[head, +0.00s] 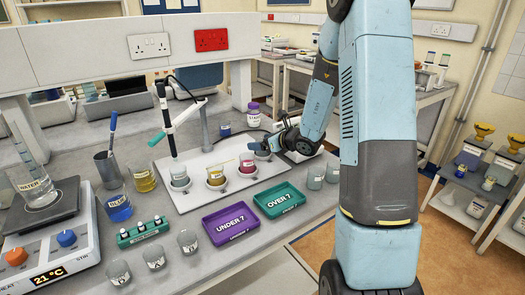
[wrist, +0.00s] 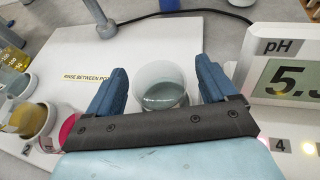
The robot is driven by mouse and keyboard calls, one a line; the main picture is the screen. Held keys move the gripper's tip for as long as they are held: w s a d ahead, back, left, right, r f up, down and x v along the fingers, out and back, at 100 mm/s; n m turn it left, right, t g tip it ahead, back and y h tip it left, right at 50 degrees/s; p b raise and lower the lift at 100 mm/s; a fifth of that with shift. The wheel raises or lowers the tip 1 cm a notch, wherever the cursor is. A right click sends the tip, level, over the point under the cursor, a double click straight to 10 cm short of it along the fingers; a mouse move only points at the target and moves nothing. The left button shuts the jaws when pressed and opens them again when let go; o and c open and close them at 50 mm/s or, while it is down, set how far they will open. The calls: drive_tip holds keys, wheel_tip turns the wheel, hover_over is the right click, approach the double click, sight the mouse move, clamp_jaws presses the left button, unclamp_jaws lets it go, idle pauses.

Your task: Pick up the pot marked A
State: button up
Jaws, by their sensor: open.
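My gripper (head: 268,146) is over the far right part of the white tray in the head view. In the wrist view my gripper (wrist: 161,72) is open, with its blue fingers either side of a clear pot (wrist: 162,97) of pale grey liquid. A gap shows at each side, and no letter shows on this pot. In the head view my gripper largely hides that spot. Three clear pots with small letter labels, a left one (head: 117,272), a middle one (head: 154,258) and a right one (head: 188,243), stand at the bench front. I cannot surely read which is A.
The white tray (head: 200,203) holds a row of pots and a probe stand (head: 206,130). A pH meter (wrist: 290,75) reading about 5 stands right of my gripper. Purple UNDER 7 (head: 231,224) and green OVER 7 (head: 279,200) trays lie in front. A hotplate (head: 50,250) stands left.

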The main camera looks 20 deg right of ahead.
drive_tip(key=shift+x, duration=0.85)
drive_tip(key=c, duration=1.2)
drive_tip(key=shift+o, duration=0.2)
drive_tip(key=shift+r, duration=0.2)
